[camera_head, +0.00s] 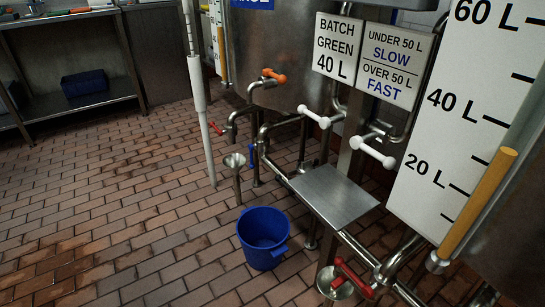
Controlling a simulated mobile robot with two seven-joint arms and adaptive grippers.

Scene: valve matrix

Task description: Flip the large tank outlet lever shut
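Several valve levers show on the pipework; none is labelled as the large tank outlet, so I cannot tell which one it is. An orange lever (274,75) sits on an upper pipe beside the steel tank (285,35). Two white levers, a left one (313,116) and a right one (372,152), stick out near the middle. A red lever (353,279) is low at the front, above a round steel funnel (330,284). A blue lever (252,157) hangs upright, and a small red lever (215,128) is by the white pole. Neither of my grippers is in view.
A blue bucket (262,238) stands on the brick floor left of a steel plate (332,195). A white pole (199,90) rises at left centre. Signs read BATCH GREEN 40 L (338,48) and UNDER 50 L SLOW, OVER 50 L FAST (390,66). The left floor is clear.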

